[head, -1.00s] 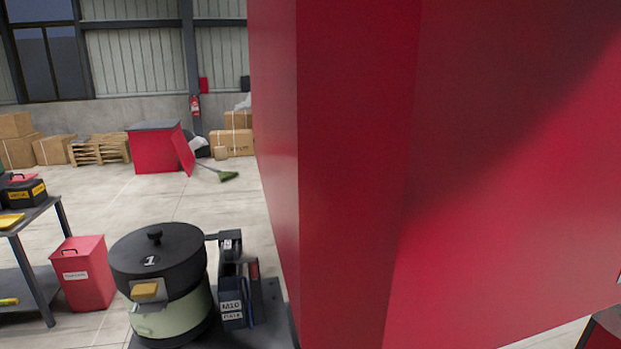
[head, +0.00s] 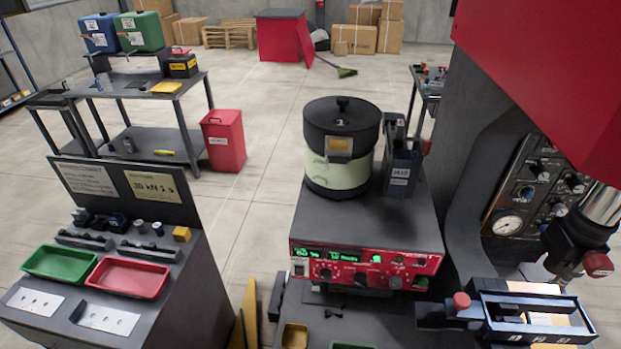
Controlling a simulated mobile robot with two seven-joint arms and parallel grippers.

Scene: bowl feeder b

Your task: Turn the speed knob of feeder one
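A bowl feeder (head: 340,172) with a black lid and pale green band stands on a dark cabinet in the middle of the head view. A red control panel (head: 366,265) with green lit displays is on the cabinet's front. Small round knobs sit along the panel, including a dark one (head: 361,278) near its middle. Their labels are too small to read, so I cannot tell which is the speed knob. Neither of my grippers is in view.
A red press with a gauge panel (head: 535,195) stands close on the right. A dark bench with a green tray (head: 60,264) and a red tray (head: 128,277) is at left. A red bin (head: 223,138) stands behind.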

